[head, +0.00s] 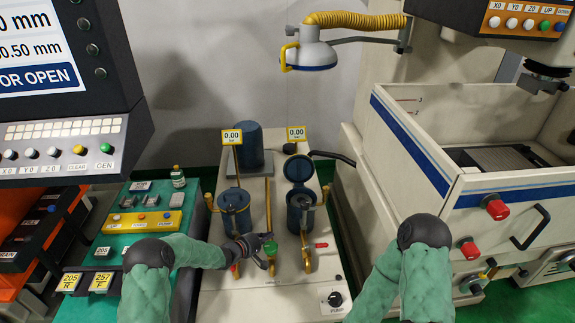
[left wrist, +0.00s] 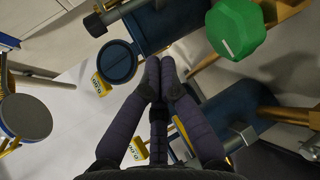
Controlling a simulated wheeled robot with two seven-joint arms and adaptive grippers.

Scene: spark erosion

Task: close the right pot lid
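The right pot (head: 301,216) is a dark blue cylinder on the pale bench. Its round lid (head: 299,168) stands tilted up at the back, open. In the left wrist view the open lid (left wrist: 117,62) shows left of the fingers, joined to the right pot (left wrist: 168,24). My left gripper (head: 262,240) is in front of and between the two pots, near the green knob (head: 270,247). In the left wrist view its fingertips (left wrist: 160,68) are together with nothing seen between them. They appear apart from the lid. My right gripper is outside the views.
The left pot (head: 234,212) stands beside the right one, its lid apparently down. Gauge signs (head: 296,133) on thin posts rise behind. A lamp (head: 313,55) hangs above. The machine tank (head: 470,190) stands at right.

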